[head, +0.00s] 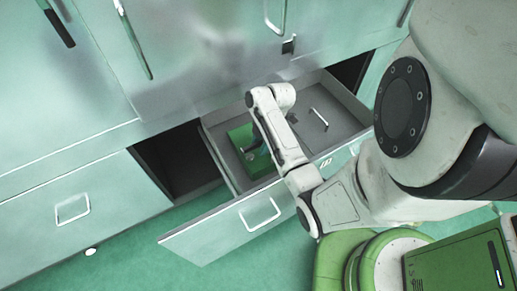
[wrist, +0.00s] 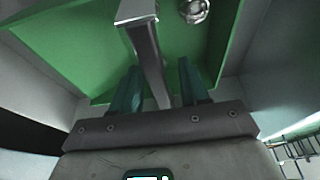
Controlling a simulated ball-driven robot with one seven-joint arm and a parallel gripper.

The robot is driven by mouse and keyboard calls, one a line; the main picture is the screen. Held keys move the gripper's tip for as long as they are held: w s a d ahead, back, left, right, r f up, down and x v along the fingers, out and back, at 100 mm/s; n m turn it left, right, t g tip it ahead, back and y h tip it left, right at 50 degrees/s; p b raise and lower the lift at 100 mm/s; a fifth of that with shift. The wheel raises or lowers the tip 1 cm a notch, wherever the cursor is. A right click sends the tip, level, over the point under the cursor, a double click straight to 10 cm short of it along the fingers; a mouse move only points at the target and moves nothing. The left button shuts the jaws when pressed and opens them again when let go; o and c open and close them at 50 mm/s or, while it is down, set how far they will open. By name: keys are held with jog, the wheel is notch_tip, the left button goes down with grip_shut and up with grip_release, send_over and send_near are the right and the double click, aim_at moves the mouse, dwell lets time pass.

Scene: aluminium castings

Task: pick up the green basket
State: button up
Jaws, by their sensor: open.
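The green basket (head: 240,136) sits in the left part of the pulled-out drawer, partly hidden by my arm. In the wrist view its green inside (wrist: 80,42) fills much of the upper picture. My gripper (wrist: 158,70) is open, its two dark green fingers pointing into the basket area. A grey metal bar (wrist: 148,62) runs between the fingers; I cannot tell whether it is part of the basket or whether the fingers touch it. In the head view my gripper (head: 259,146) is low over the basket, mostly behind my arm.
The grey drawer (head: 222,150) has raised walls around the basket and a front panel with a handle (head: 260,214). A silver bar-like piece (head: 318,119) lies in its right part. Dark open gaps flank the drawer. Closed pale green cabinets (head: 60,110) stand behind. A round metal piece (wrist: 194,10) shows in the wrist view.

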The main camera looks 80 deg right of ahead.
jog(key=shift+w+a+f, duration=0.1)
jog(key=shift+a+f, duration=0.05)
jog(key=shift+f, duration=0.55)
jog(key=shift+c, duration=0.3)
grip_shut()
